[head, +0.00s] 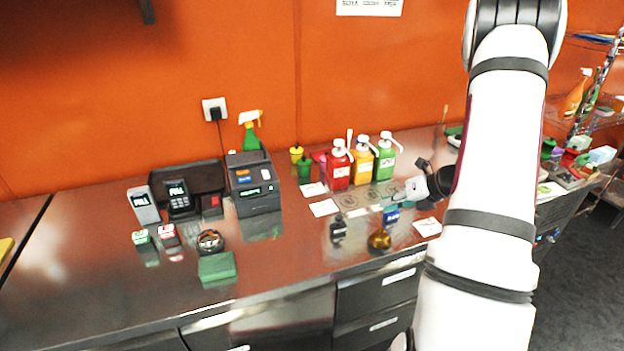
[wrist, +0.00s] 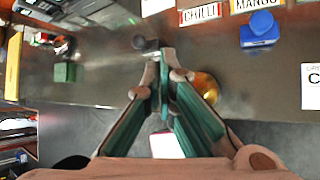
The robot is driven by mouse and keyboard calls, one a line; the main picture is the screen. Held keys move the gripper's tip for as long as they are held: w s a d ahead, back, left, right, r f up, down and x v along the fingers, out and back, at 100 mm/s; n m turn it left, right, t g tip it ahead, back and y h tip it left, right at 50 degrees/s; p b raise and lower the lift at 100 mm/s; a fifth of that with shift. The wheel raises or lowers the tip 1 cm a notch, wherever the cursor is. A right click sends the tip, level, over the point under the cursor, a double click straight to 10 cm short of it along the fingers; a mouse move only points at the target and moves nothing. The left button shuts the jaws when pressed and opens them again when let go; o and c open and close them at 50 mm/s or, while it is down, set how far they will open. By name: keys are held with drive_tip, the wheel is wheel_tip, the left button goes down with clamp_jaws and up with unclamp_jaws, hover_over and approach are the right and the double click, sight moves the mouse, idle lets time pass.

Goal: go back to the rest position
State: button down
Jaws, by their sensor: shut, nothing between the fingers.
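My gripper (wrist: 163,75) shows in the wrist view with its teal-padded fingers brought together and nothing between them. It hangs over the front part of the dark metal counter (head: 290,270). A gold dome-shaped thing (wrist: 206,87) is just right of the fingers, and a small black thing (wrist: 143,43) is just left of the tips. In the head view my arm comes down the right side and partly hides the counter. There the gold thing (head: 379,239), the black thing (head: 338,229) and a blue block (head: 391,214) stand close to the gripper end.
Red (head: 338,168), yellow (head: 363,162) and green (head: 385,160) pump bottles stand behind, near the orange wall. A printer-like box (head: 252,185), a card reader (head: 179,196) and a green block (head: 217,267) are to the left.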

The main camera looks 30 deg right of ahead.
drive_tip(key=a+r+n+g+y, duration=0.1)
drive_tip(key=a+r+n+g, duration=0.1)
drive_tip(key=a+r+n, duration=0.85)
drive_tip(key=a+r+n+g, duration=0.2)
drive_tip(key=a+r+n, duration=0.6)
drive_tip(key=a, duration=0.5)
drive_tip(key=s+a+r+n+h, duration=0.1)
drive_tip(key=s+a+r+n, duration=0.1)
drive_tip(key=s+n, duration=0.3)
drive_tip(key=s+a+r+n+h, duration=0.2)
drive_tip(key=s+a+n, duration=0.3)
drive_tip(key=n, duration=0.4)
drive_tip(key=s+a+r+n+t+h, duration=0.1)
drive_tip(key=s+a+r+n, duration=0.3)
drive_tip(key=n, duration=0.4)
drive_tip(key=shift+s+a, duration=0.25)
drive_tip(key=shift+s, duration=0.45)
